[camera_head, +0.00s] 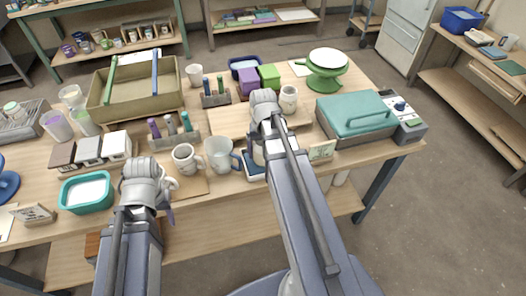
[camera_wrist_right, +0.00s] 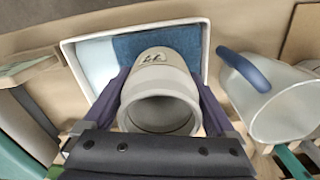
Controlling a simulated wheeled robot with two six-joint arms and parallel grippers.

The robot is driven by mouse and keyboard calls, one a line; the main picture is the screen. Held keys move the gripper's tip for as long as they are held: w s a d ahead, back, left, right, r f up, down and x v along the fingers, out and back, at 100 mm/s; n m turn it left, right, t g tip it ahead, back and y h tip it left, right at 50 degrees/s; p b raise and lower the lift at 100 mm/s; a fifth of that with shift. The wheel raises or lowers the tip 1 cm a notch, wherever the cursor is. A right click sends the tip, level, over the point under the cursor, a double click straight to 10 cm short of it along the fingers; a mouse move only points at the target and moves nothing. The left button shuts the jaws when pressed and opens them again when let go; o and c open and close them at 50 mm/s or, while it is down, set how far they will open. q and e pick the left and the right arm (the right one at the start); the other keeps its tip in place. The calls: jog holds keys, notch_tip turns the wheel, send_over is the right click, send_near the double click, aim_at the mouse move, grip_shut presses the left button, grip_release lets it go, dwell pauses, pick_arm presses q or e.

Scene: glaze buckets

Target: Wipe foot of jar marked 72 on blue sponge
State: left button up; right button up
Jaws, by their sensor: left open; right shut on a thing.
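A pale grey jar (camera_wrist_right: 160,90) is between the fingers of my right gripper (camera_wrist_right: 165,100) in the right wrist view. Its open mouth faces the camera, and a dark mark on its side is hard to read. Beyond it is a white-rimmed tray (camera_wrist_right: 68,48) with a light blue part on the left and a dark blue sponge (camera_wrist_right: 190,42) on the right. The jar overlaps the sponge; I cannot tell if its foot touches. In the head view the tray (camera_head: 252,173) shows at the table's front edge, partly hidden by my right arm. My left gripper (camera_head: 170,205) is open over the front edge.
A clear mug (camera_head: 220,155) with a blue handle stands close left of the tray; a white mug (camera_head: 186,158) stands farther left. A small sign card (camera_head: 322,151) and a teal-lidded box (camera_head: 352,115) are to the right. A teal tub (camera_head: 87,191) sits at front left.

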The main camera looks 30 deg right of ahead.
jog(key=shift+s+d, duration=0.2)
jog(key=shift+d, duration=0.7)
jog(key=shift+s+d, duration=0.2)
jog(key=shift+d, duration=0.65)
jog(key=shift+w+a, duration=0.25)
jog(key=shift+a, duration=0.9)
jog(key=shift+w+a, duration=0.25)
jog(key=shift+a, duration=0.95)
jog(key=shift+w+a, duration=0.25)
jog(key=shift+a, duration=0.9)
jog(key=shift+s+d, duration=0.1)
jog(key=shift+d, duration=0.7)
jog(key=shift+s+d, duration=0.2)
jog(key=shift+d, duration=0.7)
jog(key=shift+s+d, duration=0.25)
jog(key=shift+d, duration=0.65)
jog(key=shift+s+d, duration=0.2)
jog(key=shift+d, duration=0.7)
jog(key=shift+a, duration=0.1)
jog(key=shift+w+a, duration=0.25)
jog(key=shift+a, duration=0.85)
jog(key=shift+w+a, duration=0.3)
jog(key=shift+a, duration=0.85)
jog(key=shift+w+a, duration=0.25)
jog(key=shift+a, duration=0.85)
